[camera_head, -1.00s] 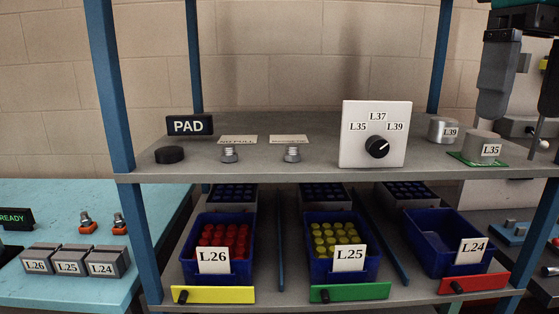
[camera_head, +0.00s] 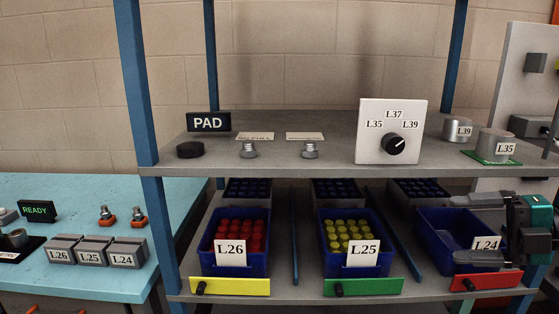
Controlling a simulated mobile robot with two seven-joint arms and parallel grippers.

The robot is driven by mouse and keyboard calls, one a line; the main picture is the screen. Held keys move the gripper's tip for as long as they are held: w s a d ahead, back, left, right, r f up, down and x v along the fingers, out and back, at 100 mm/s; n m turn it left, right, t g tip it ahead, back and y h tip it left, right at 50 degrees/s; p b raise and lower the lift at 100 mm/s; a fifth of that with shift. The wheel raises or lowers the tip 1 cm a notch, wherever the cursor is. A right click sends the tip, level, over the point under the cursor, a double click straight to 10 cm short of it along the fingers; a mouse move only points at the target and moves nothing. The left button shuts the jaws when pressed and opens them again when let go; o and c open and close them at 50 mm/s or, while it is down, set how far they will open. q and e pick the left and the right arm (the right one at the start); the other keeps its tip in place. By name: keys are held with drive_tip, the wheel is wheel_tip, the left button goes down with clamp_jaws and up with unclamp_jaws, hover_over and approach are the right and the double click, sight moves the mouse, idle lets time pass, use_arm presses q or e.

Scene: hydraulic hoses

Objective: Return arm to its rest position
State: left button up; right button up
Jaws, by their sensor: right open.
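My right gripper (camera_head: 456,230) is at the lower right in the head view. Its two dark fingers point left and are spread apart, one above the other, with nothing seen between them. It overlaps the front of the blue bin labelled L24 (camera_head: 432,235) in the picture and partly hides its label. Whether it touches the bin I cannot tell. My left gripper is not in view.
The upper shelf holds a grey cylinder L35 (camera_head: 495,144) on a green pad, a cylinder L39 (camera_head: 456,129) and a white dial panel (camera_head: 391,115). Bins L26 (camera_head: 231,258) and L25 (camera_head: 362,259) stand below. A blue table (camera_head: 70,190) is at left.

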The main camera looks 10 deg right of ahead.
drive_tip(key=s+a+f+m+t+h, duration=0.2)
drive_tip(key=f+m+h, duration=0.1)
drive_tip(key=f+m, duration=0.4)
drive_tip(key=s+a+f+m+t+h, duration=0.2)
drive_tip(key=f+m, duration=0.5)
drive_tip(key=f, duration=0.6)
drive_tip(key=s+a+f+m+t+h, duration=0.2)
drive_tip(key=s+a+f+m+h, duration=0.1)
drive_tip(key=f+m, duration=0.5)
drive_tip(key=shift+s+a+f+h, duration=0.4)
drive_tip(key=shift+s+f+h, duration=0.05)
drive_tip(key=shift+f+h, duration=0.55)
drive_tip(key=s+a+f+m+g, duration=0.1)
drive_tip(key=s+a+f, duration=0.1)
drive_tip(key=a, duration=0.1)
drive_tip(key=s+a+f+m+g, duration=0.1)
drive_tip(key=a, duration=0.2)
drive_tip(key=s+a+f+m+g, duration=0.1)
drive_tip(key=s+a+f+m, duration=0.1)
drive_tip(key=a, duration=0.1)
drive_tip(key=shift+s+a+f+h, duration=0.3)
drive_tip(key=shift+s+a, duration=0.05)
